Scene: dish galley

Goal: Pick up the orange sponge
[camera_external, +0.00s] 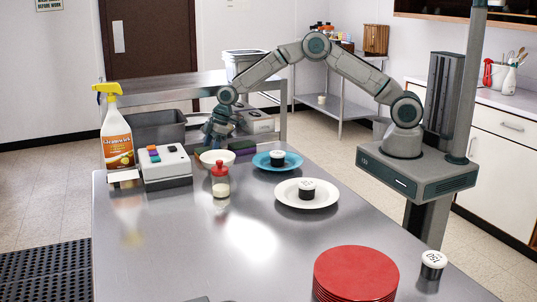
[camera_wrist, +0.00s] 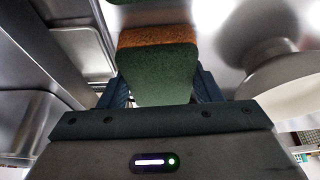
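The orange sponge (camera_wrist: 158,37) has a dark green top face and an orange side. In the wrist view it lies straight ahead, between the two blue-grey fingers of my gripper (camera_wrist: 160,88). One finger shows close along each side of it; I cannot tell whether they press on it.
The white bowl (camera_external: 216,157) stands close by my gripper. The grey-white box (camera_external: 166,170) and spray bottle (camera_external: 116,137) are left. A red-capped jar (camera_external: 220,182), blue plate (camera_external: 262,162) and white plate (camera_external: 290,200) stand nearer. Red plates (camera_external: 355,272) are in front. The table's left-front is clear.

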